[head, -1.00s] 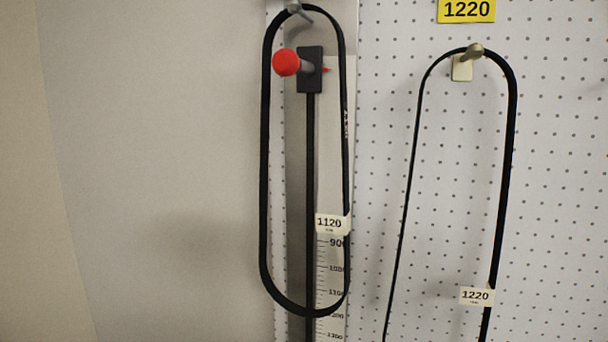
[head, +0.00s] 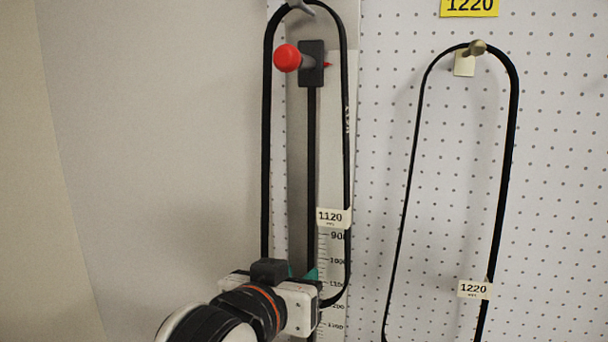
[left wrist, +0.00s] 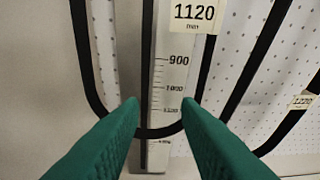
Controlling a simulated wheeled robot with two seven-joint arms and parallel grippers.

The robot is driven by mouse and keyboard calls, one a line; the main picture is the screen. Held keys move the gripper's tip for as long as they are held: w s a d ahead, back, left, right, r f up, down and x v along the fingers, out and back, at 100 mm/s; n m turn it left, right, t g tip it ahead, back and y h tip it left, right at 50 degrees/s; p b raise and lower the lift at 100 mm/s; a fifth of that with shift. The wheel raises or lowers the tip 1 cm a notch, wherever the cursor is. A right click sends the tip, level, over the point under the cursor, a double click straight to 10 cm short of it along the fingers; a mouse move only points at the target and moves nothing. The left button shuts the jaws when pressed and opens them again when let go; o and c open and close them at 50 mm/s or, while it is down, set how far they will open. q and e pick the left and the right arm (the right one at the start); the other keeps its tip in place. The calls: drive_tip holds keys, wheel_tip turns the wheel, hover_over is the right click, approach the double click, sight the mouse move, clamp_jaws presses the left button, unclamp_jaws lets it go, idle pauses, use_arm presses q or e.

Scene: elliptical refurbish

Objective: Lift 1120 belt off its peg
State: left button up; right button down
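The 1120 belt (head: 266,140) is a black loop hanging from a grey peg (head: 300,5) at the top of the head view. Its white 1120 tag (head: 333,218) is on its right strand. My left gripper (head: 302,274) is at the belt's lower end and hides part of the bottom curve. In the left wrist view the green fingers (left wrist: 162,102) are apart, with the belt's bottom curve (left wrist: 160,133) crossing between or just beyond them; I cannot tell which. The right gripper is not in view.
A vertical ruler (head: 338,262) and a dark rail with a red-knobbed slider (head: 312,64) stand within the loop's outline. The 1220 belt (head: 512,130) hangs from its own peg (head: 476,48) on the pegboard to the right. The plain wall at left is clear.

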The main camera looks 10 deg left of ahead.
sight(344, 177)
use_arm(q)
drive_tip(key=s+d+r+t+h, duration=0.1)
drive_tip(key=s+d+r, duration=0.1)
drive_tip(key=r, duration=0.4)
drive_tip(key=s+d+r+t+h, duration=0.1)
drive_tip(key=s+d+r+t, duration=0.1)
drive_tip(key=r, duration=0.5)
drive_tip(key=shift+m, duration=0.5)
drive_tip(key=p+x, duration=0.1)
drive_tip(key=x, duration=0.3)
drive_tip(key=p+x, duration=0.2)
drive_tip(key=x, duration=0.1)
drive_tip(key=a+p+x, duration=0.1)
drive_tip(key=p+x, duration=0.1)
drive_tip(key=x, duration=0.2)
drive_tip(key=shift+w+f, duration=0.25)
drive_tip(key=shift+w, duration=0.2)
drive_tip(key=shift+w+d+f, duration=0.1)
drive_tip(key=shift+w+f, duration=0.05)
drive_tip(key=shift+w, duration=0.2)
drive_tip(key=shift+s, duration=0.1)
drive_tip(key=shift+c, duration=0.3)
clamp_jaws()
